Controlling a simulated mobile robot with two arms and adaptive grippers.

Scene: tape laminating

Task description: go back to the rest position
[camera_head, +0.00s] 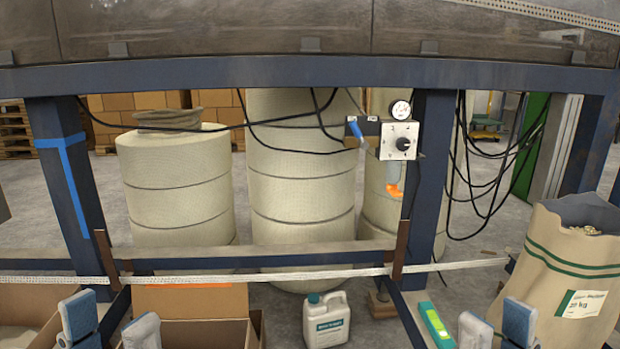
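My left gripper (110,325) is at the bottom left edge, with its two blue-grey fingers apart and nothing between them. My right gripper (497,326) is at the bottom right, also with its fingers apart and empty. Only the fingertips show; the rest of both arms is cut off by the lower edge. A thin whitish strip (330,272) runs across the blue frame, past two brown uprights (401,250), beyond both grippers.
A blue steel frame (300,72) spans the view. Open cardboard boxes (190,302) lie lower left. Black cables (480,185) hang by a control box (399,140). Large cream rolls (300,170) stand behind.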

